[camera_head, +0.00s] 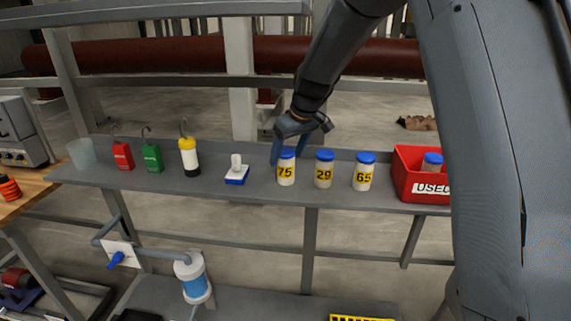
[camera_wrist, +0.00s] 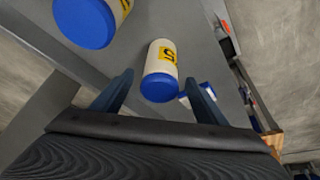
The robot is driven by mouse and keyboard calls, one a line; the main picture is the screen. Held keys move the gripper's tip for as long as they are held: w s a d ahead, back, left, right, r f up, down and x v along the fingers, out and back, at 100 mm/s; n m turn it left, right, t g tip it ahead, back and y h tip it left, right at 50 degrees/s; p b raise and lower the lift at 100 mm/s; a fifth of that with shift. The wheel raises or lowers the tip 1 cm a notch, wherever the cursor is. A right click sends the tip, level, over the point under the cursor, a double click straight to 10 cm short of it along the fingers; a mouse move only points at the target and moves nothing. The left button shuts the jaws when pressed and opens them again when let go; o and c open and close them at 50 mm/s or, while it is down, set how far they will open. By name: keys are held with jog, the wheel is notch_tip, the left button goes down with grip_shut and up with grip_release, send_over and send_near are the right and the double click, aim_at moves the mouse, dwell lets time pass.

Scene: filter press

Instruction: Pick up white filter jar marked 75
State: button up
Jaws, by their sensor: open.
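The white filter jar marked 75 (camera_head: 286,170) stands upright on the grey shelf, with a blue lid and a yellow label. It also shows in the wrist view (camera_wrist: 160,85), lid nearest the camera, part of its label visible. My gripper (camera_head: 289,153) is open at the jar's lid, with one finger on each side. In the wrist view the two blue fingertips (camera_wrist: 159,78) flank the lid with gaps, and the jar is not clamped. Whether either finger touches it cannot be told.
Jars marked 29 (camera_head: 324,170) and 65 (camera_head: 363,172) stand close on the right. A red bin (camera_head: 405,178) labelled USED holds a blue-lidded jar.

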jog(key=shift+p+x, duration=0.3)
jog(key=shift+x, duration=0.95)
jog(key=c, duration=1.2)
jog(key=shift+r, duration=0.1)
jog(key=shift+c, duration=0.2)
